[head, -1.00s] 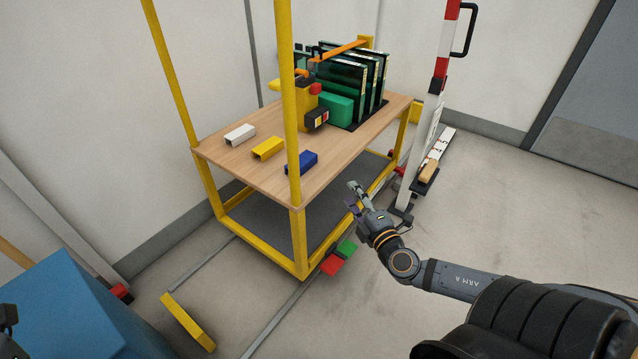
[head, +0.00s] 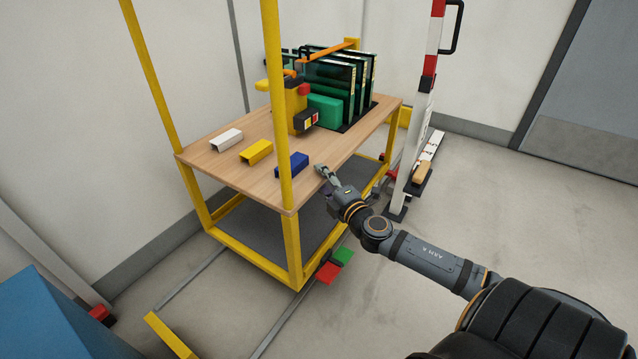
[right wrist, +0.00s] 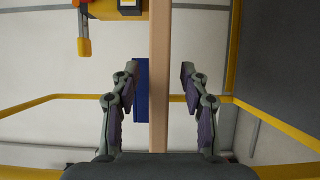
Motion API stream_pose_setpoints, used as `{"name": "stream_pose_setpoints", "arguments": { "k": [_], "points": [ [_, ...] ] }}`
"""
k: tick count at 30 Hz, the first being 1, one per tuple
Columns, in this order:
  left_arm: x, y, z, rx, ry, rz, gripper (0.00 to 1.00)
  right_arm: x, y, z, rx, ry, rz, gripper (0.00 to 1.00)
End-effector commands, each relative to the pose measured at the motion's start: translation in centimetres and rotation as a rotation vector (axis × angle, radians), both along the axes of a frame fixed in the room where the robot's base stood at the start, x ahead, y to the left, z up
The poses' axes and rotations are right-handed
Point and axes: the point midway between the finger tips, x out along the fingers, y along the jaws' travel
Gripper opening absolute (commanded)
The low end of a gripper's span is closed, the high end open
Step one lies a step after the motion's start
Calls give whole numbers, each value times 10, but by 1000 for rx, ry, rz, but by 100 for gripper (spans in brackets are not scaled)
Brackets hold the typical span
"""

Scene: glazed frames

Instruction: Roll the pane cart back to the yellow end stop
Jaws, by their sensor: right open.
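The pane cart (head: 233,171) has a yellow frame and a wooden top, with several dark glass panes (head: 330,80) upright at its far end. The yellow end stop (head: 170,335) lies across the floor rails' near end, apart from the cart. My right gripper (head: 322,172) is at the cart top's right edge near the front. In the right wrist view it is open (right wrist: 159,70), its fingers on either side of the board's edge (right wrist: 158,110); I see gaps at both sides. My left gripper is not in view.
White, yellow and blue blocks (head: 292,165) lie on the cart top, the blue one near my right gripper. A red and green pedal pair (head: 329,272) sits low beside the cart. A red-white post (head: 424,120) stands at right. A blue box (head: 55,320) is front left.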

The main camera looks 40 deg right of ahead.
Motion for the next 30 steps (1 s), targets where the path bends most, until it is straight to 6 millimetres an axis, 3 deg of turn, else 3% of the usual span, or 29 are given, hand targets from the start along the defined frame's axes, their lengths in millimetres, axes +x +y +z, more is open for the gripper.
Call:
{"name": "stream_pose_setpoints", "arguments": {
  "k": [7, 18, 28, 30],
  "points": [
    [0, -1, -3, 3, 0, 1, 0, 22, -2, 0, 1, 1, -3, 45],
    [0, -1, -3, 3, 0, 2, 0, 26, -2, 0, -2, 1, -1, 45],
    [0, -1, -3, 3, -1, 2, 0, 26, -2, 0, -3, 1, -1, 0],
    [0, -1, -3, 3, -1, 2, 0, 26, -2, 0, -3, 1, -1, 0]
  ]
}}
